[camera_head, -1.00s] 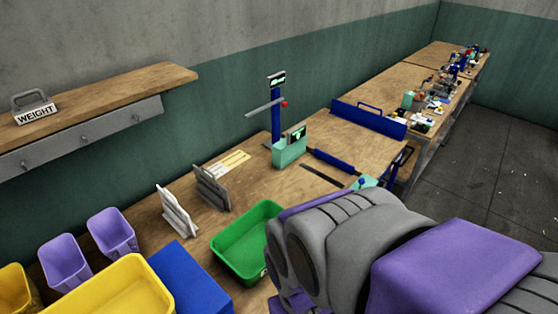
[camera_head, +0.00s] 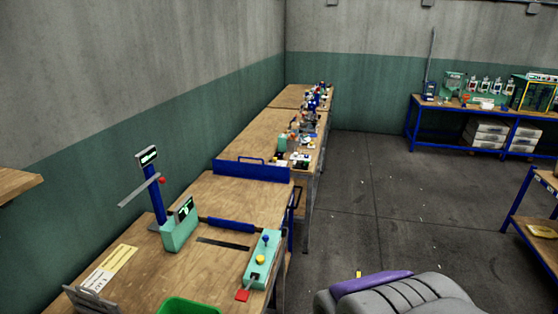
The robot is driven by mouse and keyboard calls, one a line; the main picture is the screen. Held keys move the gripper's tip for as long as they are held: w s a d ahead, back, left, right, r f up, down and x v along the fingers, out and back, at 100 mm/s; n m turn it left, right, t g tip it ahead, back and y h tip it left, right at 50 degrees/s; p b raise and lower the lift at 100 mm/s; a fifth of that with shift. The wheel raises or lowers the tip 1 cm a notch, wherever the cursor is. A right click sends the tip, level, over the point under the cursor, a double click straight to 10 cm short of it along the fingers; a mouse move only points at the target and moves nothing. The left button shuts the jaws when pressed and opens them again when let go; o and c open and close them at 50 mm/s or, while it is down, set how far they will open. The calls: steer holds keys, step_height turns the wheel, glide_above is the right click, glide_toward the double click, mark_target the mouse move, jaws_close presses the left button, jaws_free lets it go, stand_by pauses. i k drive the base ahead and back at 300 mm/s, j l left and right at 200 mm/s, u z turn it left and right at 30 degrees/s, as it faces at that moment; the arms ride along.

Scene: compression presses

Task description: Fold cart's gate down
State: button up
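A blue upright panel with a handle (camera_head: 250,170) stands across the far end of the near wooden-topped bench (camera_head: 215,205). It looks like the gate, and it is raised. A blue bar (camera_head: 231,225) lies across the bench top on the near side of it. A dark handle (camera_head: 295,200) sticks out at the bench's right edge, near the panel's right end. Only a grey and purple part of my arm shows at the bottom right, well apart from the panel. My gripper is not in view.
A green press with a blue post (camera_head: 178,230) and a green control box with buttons (camera_head: 262,260) stand on the near bench. A green bin (camera_head: 188,306) is at the bottom. Cluttered benches (camera_head: 300,110) continue behind. The grey floor (camera_head: 370,200) to the right is open.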

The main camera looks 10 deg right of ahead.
mark_target(262, 171)
steer(key=i+l+z, duration=0.4)
steer(key=i, duration=0.55)
steer(key=i+z, duration=0.4)
steer(key=i, duration=0.55)
steer(key=i+l+u, duration=0.2)
steer(key=i, duration=0.25)
steer(key=i+u, duration=0.2)
steer(key=i, duration=0.3)
steer(key=i+l+u, duration=0.2)
steer(key=i, duration=0.25)
steer(key=i+l+u, duration=0.2)
steer(key=i+l, duration=0.15)
steer(key=i, duration=0.05)
